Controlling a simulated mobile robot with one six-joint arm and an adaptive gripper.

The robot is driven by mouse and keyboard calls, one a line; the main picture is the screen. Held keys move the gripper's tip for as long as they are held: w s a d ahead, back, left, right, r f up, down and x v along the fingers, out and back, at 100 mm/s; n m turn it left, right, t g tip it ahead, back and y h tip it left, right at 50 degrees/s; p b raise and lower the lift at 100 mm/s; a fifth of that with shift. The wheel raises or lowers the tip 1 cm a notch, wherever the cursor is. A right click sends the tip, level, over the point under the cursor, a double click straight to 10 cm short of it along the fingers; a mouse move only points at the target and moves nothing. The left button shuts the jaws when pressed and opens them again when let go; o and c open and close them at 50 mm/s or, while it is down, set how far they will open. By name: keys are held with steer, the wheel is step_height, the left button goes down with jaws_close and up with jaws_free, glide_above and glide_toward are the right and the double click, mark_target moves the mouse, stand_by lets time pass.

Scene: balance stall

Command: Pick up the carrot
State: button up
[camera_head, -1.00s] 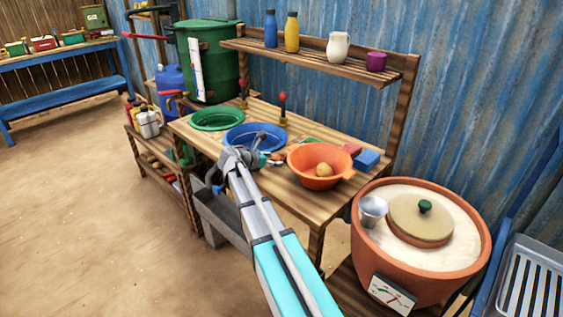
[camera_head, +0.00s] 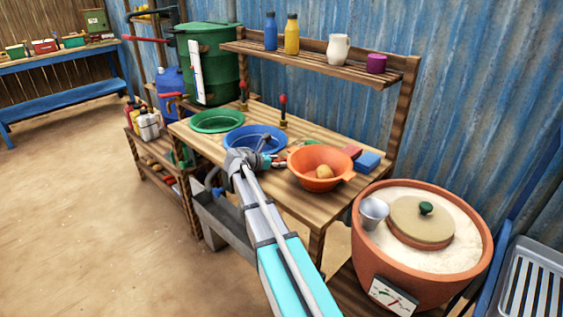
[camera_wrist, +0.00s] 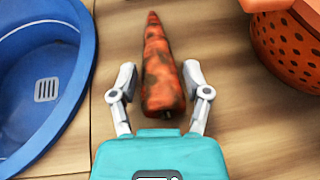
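The carrot (camera_wrist: 160,68) is orange with dark dirt patches and lies on the wooden table (camera_wrist: 228,140) in the wrist view. Its thin tip points away from my gripper and its thick end is towards the palm. My gripper (camera_wrist: 161,80) is open, with one finger on each side of the carrot's thick part and a gap on both sides. In the head view my gripper (camera_head: 272,152) is over the table between the blue basin and the orange colander; the carrot is mostly hidden there by the arm and gripper.
A blue basin (camera_wrist: 72,105) with a drain is close on the left. An orange perforated colander (camera_wrist: 283,45) is close on the right; in the head view it holds a round tan item (camera_head: 324,172). A green basin (camera_head: 216,121) and red and blue blocks (camera_head: 367,162) stand further off.

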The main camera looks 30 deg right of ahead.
jaws_close()
steer(key=shift+r, duration=0.15)
step_height(320, 180, up, 3)
steer(key=p, duration=0.3)
steer(key=s+a+r+p, duration=0.5)
steer(key=a+r+p, duration=0.4)
steer(key=a, duration=0.4)
steer(key=shift+s+r+p, duration=0.15)
steer(key=shift+r+p, duration=0.2)
steer(key=shift+p, duration=0.15)
